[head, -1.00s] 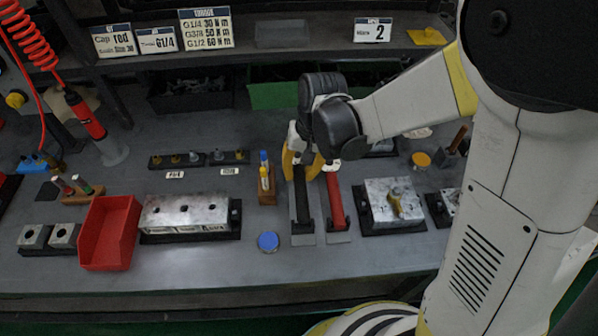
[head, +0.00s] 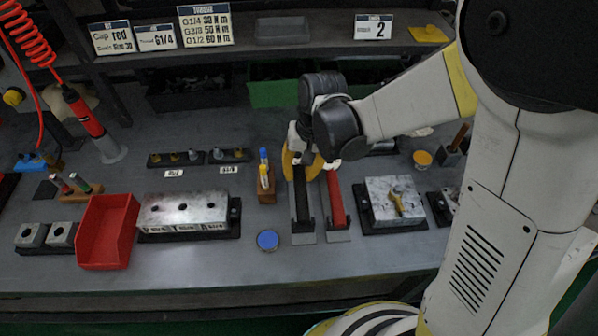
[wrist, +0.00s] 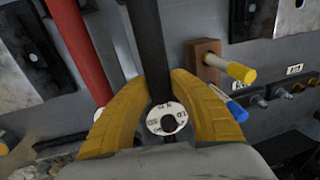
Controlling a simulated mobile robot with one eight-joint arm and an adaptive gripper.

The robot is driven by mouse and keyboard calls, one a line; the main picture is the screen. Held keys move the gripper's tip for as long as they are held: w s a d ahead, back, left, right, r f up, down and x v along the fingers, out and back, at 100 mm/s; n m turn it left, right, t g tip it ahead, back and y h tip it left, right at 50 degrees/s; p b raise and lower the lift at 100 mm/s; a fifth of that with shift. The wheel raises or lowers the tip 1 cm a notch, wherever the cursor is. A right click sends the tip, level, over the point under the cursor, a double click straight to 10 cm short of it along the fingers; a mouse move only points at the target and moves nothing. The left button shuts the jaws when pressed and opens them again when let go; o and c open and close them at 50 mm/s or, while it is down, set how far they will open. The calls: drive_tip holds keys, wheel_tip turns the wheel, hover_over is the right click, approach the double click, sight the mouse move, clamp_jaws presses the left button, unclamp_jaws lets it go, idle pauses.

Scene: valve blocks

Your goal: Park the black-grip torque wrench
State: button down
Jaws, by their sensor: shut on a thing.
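The black-grip torque wrench (head: 303,205) lies lengthwise over a grey cradle plate (head: 303,239) near the middle of the bench. My gripper (head: 303,170) is at its far end, with yellow fingers on both sides of it. In the wrist view the fingers (wrist: 161,84) are shut around the wrench (wrist: 147,40), just beyond its round white dial (wrist: 166,119). I cannot tell whether the wrench fully rests in its cradle. The red-grip wrench (head: 336,205) lies parallel on its right, and its red bar also shows in the wrist view (wrist: 82,45).
A wooden block (head: 266,190) with yellow and blue markers stands close left of the wrench. A valve block (head: 377,190) sits to the right, and a long metal block (head: 165,213) and red bin (head: 108,232) to the left. A blue cap (head: 267,240) lies nearby.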

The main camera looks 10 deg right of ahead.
drive_tip(key=shift+f+b, duration=1.25)
drive_tip(key=shift+f, duration=0.25)
drive_tip(key=c, duration=1.1)
unclamp_jaws()
drive_tip(key=shift+c, duration=0.2)
wheel_tip(320, 180, up, 12)
drive_tip(key=d, duration=0.2)
drive_tip(key=shift+s, duration=0.15)
drive_tip(key=s+d+r+t+h, duration=0.1)
drive_tip(key=s+d+r+t, duration=0.3)
drive_tip(key=s+d+t, duration=0.3)
drive_tip(key=s+d, duration=0.3)
drive_tip(key=d, duration=0.1)
drive_tip(key=shift+s+d+h, duration=0.25)
drive_tip(key=shift+d+h, duration=0.05)
drive_tip(key=shift+h, duration=0.1)
